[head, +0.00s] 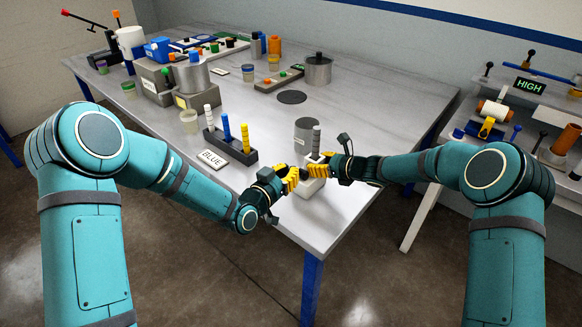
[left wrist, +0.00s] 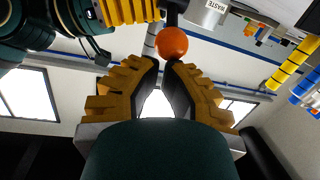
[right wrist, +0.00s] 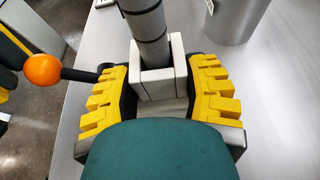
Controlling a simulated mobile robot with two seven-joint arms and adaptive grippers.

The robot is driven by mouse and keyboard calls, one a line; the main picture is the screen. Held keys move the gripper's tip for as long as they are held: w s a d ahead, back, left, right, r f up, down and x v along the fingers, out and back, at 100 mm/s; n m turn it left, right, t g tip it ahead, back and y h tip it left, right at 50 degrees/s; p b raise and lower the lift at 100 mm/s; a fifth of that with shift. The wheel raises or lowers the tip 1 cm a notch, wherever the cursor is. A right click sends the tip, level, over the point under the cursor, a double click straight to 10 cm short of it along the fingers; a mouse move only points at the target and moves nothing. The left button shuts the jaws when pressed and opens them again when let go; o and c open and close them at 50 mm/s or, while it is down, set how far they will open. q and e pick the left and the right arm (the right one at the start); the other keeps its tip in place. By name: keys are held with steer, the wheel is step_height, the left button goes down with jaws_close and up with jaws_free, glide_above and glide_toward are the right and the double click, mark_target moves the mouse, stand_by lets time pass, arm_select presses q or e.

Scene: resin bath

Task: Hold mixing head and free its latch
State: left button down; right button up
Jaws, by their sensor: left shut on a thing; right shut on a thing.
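The mixing head (head: 316,139) is a grey ringed cylinder rising from a white slotted block near the table's front corner. My right gripper (head: 319,168) is shut on it from the right; in the right wrist view the fingers (right wrist: 158,85) press both sides of the white block (right wrist: 152,84). The latch is a dark rod with an orange ball knob (right wrist: 43,70) sticking out to the left. My left gripper (head: 290,180) is shut at this knob; in the left wrist view its fingertips (left wrist: 165,64) meet at the ball (left wrist: 172,43). The head view hides the knob.
A grey can (head: 305,132) marked WASTE stands just behind the mixing head. A dark rack (head: 230,148) with white, blue and yellow posts and a BLUE card (head: 212,159) lie to the left. Cups and pots crowd the back left. The table's right side (head: 390,105) is clear.

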arm_select(q)
steer(key=s+a+f, duration=0.2)
steer(key=s+a, duration=0.2)
steer(key=s, duration=0.3)
arm_select(e)
steer(key=o, duration=1.4)
steer(key=shift+c, duration=0.2)
